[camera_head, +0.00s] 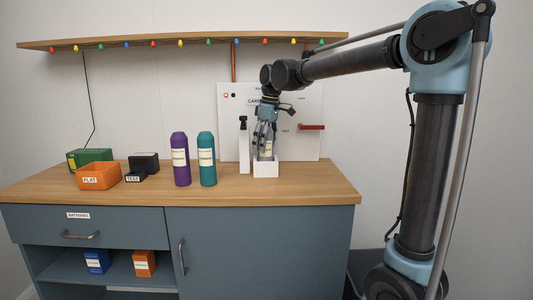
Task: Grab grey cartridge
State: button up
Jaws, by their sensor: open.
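My gripper (265,138) points down over a small white open-topped holder (265,170) at the right part of the wooden counter. A grey cartridge with a pale label (268,148) stands upright in that holder, partly hidden by the gripper. The fingers are open and hang around the cartridge's upper part. I cannot tell whether they touch it.
A purple bottle (180,158) and a teal bottle (206,158) stand left of the holder. A slim white stand (244,148) is close by its left side. A white panel (308,110) with a red-topped bracket (312,127) rises behind. The counter (315,180) is clear at the right.

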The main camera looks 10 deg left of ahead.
jog(key=shift+c, duration=0.5)
jog(key=c, duration=1.3)
